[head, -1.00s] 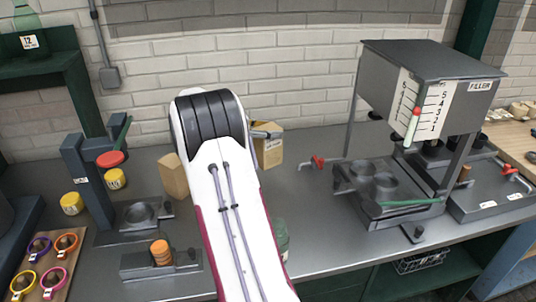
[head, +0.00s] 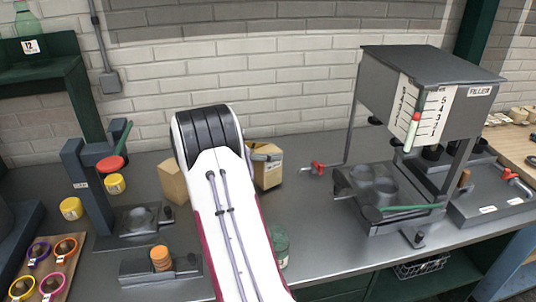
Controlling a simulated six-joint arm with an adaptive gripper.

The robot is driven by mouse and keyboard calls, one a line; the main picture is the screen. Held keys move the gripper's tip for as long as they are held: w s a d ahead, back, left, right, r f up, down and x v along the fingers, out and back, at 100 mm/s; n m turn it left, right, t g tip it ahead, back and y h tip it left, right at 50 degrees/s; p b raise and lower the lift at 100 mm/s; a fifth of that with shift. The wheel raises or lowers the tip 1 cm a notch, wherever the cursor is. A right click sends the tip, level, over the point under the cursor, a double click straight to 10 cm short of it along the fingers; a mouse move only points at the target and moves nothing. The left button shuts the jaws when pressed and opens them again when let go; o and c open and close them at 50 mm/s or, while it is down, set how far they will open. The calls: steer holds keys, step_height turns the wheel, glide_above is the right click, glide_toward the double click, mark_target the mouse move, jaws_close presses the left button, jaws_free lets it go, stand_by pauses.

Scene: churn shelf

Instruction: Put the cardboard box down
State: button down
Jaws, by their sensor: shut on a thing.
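A cardboard box (head: 268,174) with a small printed label shows just right of my arm's black-capped white link. My gripper (head: 265,153) is mostly hidden behind that link; only a dark part shows at the top of the box, and it is shut on the box. The box looks upright and low over the grey counter (head: 320,225). I cannot tell whether its base touches the counter. A second, plain cardboard-coloured block (head: 172,183) stands on the counter left of my arm.
A green glass jar (head: 281,246) stands close to my arm's right side. The filler machine (head: 425,75) and its base take up the right. A press with a red knob (head: 110,164) and yellow-lidded jars (head: 71,208) stand left.

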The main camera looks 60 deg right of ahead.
steer(key=shift+f, duration=0.6)
steer(key=c, duration=1.2)
jaws_free()
steer(key=shift+r, duration=0.2)
steer(key=v, duration=1.2)
steer(key=shift+w, duration=0.15)
